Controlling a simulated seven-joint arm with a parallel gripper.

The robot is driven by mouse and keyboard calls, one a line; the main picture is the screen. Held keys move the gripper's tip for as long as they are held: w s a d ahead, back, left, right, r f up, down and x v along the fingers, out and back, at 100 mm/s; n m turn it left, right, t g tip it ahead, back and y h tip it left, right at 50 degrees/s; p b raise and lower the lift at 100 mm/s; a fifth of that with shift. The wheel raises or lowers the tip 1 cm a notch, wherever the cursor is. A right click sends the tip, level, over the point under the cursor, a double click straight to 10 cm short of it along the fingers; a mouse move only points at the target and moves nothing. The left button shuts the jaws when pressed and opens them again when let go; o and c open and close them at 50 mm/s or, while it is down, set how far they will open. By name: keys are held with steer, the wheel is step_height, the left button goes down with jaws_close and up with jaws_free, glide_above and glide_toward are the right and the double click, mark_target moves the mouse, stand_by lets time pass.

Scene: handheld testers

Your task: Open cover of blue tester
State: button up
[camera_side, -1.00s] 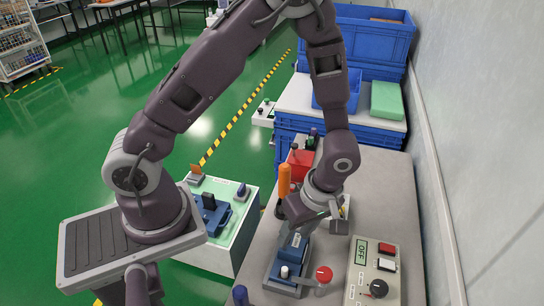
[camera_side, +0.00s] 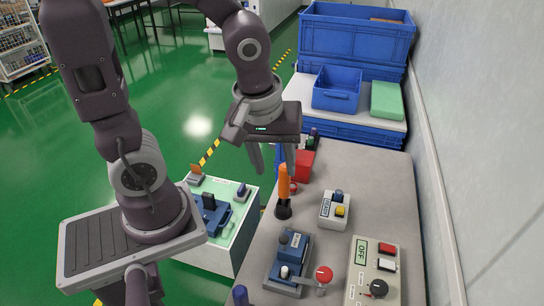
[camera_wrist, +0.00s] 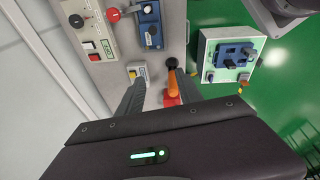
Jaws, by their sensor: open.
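A blue box-shaped device (camera_side: 291,259) with a pale label, a dark knob and a white knob stands at the table's near left edge. It also shows at the top of the wrist view (camera_wrist: 151,24). I cannot make out whether any cover on it is open or shut. A second blue device (camera_side: 207,222) sits on a pale green-topped box to the left. My gripper (camera_side: 274,162) is open and empty, raised above the table, behind and well apart from the first blue device. Its fingers point down, spread apart, in the wrist view (camera_wrist: 160,80).
An orange-handled tool (camera_side: 283,184) stands upright in a dark holder close to my gripper. A small white button box (camera_side: 335,211), a red knob (camera_side: 323,274) and a control panel (camera_side: 374,268) reading OFF lie to the right. Blue crates (camera_side: 357,40) stand behind.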

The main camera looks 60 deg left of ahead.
steer(key=shift+s+a+r+m, duration=0.1)
steer(key=shift+s+r+m, duration=0.1)
steer(key=shift+r+m, duration=0.25)
steer(key=shift+r, duration=0.1)
